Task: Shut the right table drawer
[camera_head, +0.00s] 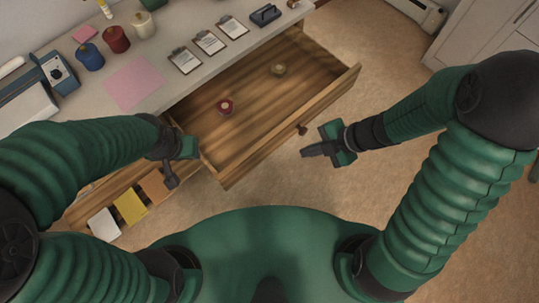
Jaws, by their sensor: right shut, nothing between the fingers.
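The right table drawer (262,154) is pulled far out from under the table top. Its wooden front faces me and has a small dark round knob (302,130). A red-topped round item (225,107) and an olive round item (278,69) lie inside it. My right gripper (305,151) is shut and empty, just in front of the drawer front, below the knob and apart from it. My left gripper (171,181) hangs near the drawer's left front corner; whether its jaws are open is unclear.
The table top (190,89) carries jars, clipboards, a pink sheet (134,83) and a black item (265,15). Left of the right drawer, white, yellow (130,206) and orange pieces lie in another wooden drawer, partly hidden by my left arm. Floor right of the drawer is clear.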

